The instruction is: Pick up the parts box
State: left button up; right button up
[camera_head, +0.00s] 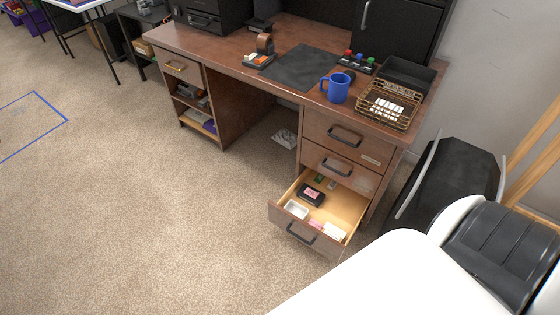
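No object is clearly marked as the parts box. The open bottom drawer (352,208) of the desk holds a small black box (311,195) with a pink-and-white top, a white open tray (296,210) and small pale and pink items (333,231). A brass-coloured wire basket (388,106) with white papers or cards stands on the right of the desk top. A black open tray (407,75) is behind it. Neither of my grippers is in view.
The wooden desk (225,50) also carries a dark mat (298,68), a blue mug (337,87) and a tape dispenser (264,44). The open drawer juts out over the carpet (150,220), which is clear at left. A large black object (455,180) stands right of the desk.

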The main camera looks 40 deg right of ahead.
aim_at(296, 209)
jog(key=i+z, duration=0.25)
jog(key=i, duration=0.2)
jog(key=i+j+z, duration=0.3)
jog(key=i, duration=0.15)
jog(key=l, duration=0.1)
